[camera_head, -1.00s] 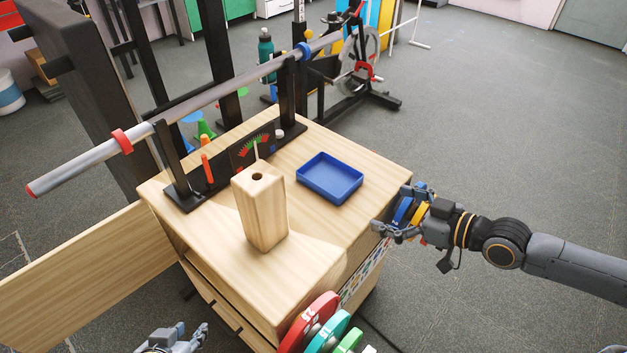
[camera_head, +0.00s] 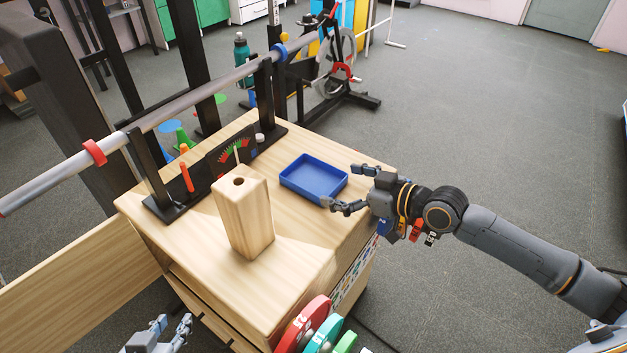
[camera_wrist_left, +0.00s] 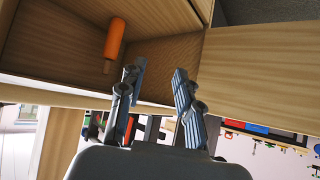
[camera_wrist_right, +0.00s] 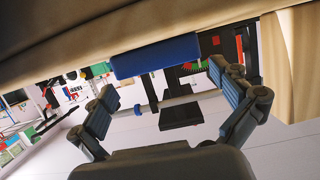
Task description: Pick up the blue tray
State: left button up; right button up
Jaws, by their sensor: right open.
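The blue tray (camera_head: 314,176) is a shallow, empty rectangular tray lying flat on the wooden cabinet top (camera_head: 300,238), near its right edge. My right gripper (camera_head: 342,187) is open at the tray's right side, with its fingers pointing at the tray and nothing between them. In the right wrist view the tray's blue side (camera_wrist_right: 155,57) shows ahead, between and beyond the two open fingers (camera_wrist_right: 165,97). My left gripper (camera_head: 172,328) is low at the bottom left, beside the cabinet and away from the tray. In the left wrist view its fingers (camera_wrist_left: 157,82) are apart and empty.
A tall wooden block (camera_head: 244,215) with a hole stands left of the tray. A black rack (camera_head: 190,185) carrying a metal bar (camera_head: 200,103) stands along the back. Red and teal weight plates (camera_head: 303,325) are at the cabinet's front. An orange-handled tool (camera_wrist_left: 115,38) is inside an opening.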

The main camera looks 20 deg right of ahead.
aim_at(322, 186)
jog(key=x, duration=0.2)
jog(key=b+x, duration=0.1)
jog(key=x, duration=0.1)
jog(key=shift+w+a+r, duration=0.15)
jog(key=shift+w, duration=0.15)
jog(key=shift+w+a, duration=0.25)
jog(key=shift+w, duration=0.05)
jog(key=c, duration=0.8)
pick_arm(q)
jog(key=w+r+t, duration=0.1)
jog(key=w+d+r+t, duration=0.1)
jog(key=w+r, duration=0.1)
jog(key=shift+w+d+r+t+h, duration=0.1)
jog(key=shift+d+r+t+h, duration=0.15)
jog(key=shift+t+h, duration=0.15)
